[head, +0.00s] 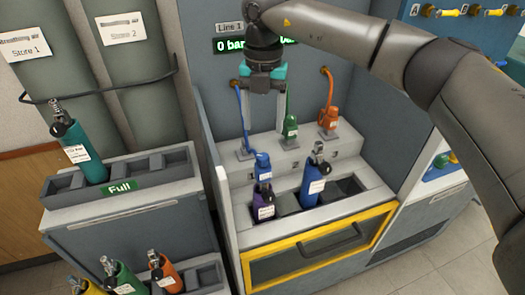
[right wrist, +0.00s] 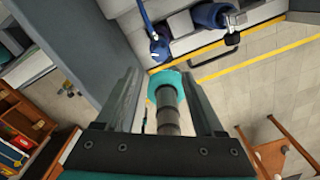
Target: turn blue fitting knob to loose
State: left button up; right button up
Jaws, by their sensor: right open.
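My right gripper (head: 264,90) is open and empty, pointing down, above and apart from the blue fitting, in front of the back panel. It also shows in the right wrist view (right wrist: 164,95), with both fingers spread. My left gripper is not in view.
A purple bottle (head: 264,206) and a blue bottle (head: 313,184) stand in the bench tray close to the blue fitting. Green (head: 290,127) and orange (head: 328,122) fittings stand on the step behind. A side panel (head: 208,150) bounds the left. The gauge reads 0 bar.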

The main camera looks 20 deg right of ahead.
aim_at(263, 156)
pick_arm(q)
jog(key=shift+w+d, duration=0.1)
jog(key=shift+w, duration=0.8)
pick_arm(e)
notch_tip(263, 156, down, 10)
jog(key=shift+r, duration=0.25)
jog(key=shift+c, duration=0.2)
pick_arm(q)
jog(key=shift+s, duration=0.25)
pick_arm(e)
grip_shut()
